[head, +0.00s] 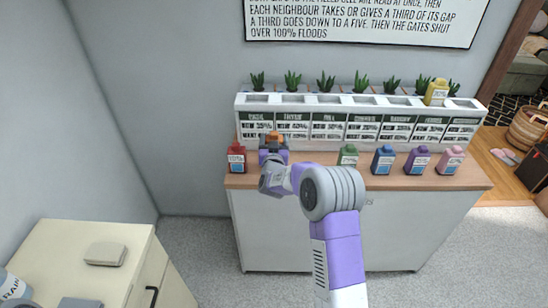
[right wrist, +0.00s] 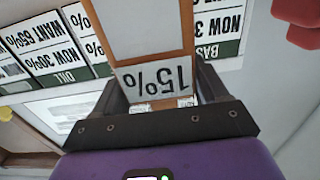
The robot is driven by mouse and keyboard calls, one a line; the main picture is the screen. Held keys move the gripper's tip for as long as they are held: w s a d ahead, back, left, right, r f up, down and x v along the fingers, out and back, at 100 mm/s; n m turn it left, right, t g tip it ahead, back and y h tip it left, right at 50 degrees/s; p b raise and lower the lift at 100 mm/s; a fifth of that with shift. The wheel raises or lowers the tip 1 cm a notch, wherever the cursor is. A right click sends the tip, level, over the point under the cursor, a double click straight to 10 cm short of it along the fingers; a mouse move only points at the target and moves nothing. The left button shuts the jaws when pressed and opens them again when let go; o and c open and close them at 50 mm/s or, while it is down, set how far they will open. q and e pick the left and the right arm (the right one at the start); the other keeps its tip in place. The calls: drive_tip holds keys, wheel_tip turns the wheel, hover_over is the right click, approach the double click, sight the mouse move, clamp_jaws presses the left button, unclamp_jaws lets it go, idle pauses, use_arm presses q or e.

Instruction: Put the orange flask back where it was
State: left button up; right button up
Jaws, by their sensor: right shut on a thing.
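The orange flask (head: 274,137) is at the counter's left part, just right of the red flask, in front of the label rack. My right gripper (head: 273,152) is shut on it and hides most of its body. In the right wrist view the flask (right wrist: 150,60) sits between the fingers of my right gripper (right wrist: 158,92), with a "15%" label facing the camera. I cannot tell whether its base touches the counter. My left gripper is not in view.
The wooden counter (head: 320,180) also holds the red flask (head: 236,160), green flask (head: 347,157), blue flask (head: 382,161), purple flask (head: 417,162) and pink flask (head: 450,162). Counter is bare between orange and green.

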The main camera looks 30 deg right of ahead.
drive_tip(key=shift+f+b, duration=0.55)
drive_tip(key=shift+f, duration=1.85)
drive_tip(key=shift+f, duration=0.15)
drive_tip(key=o, duration=1.2)
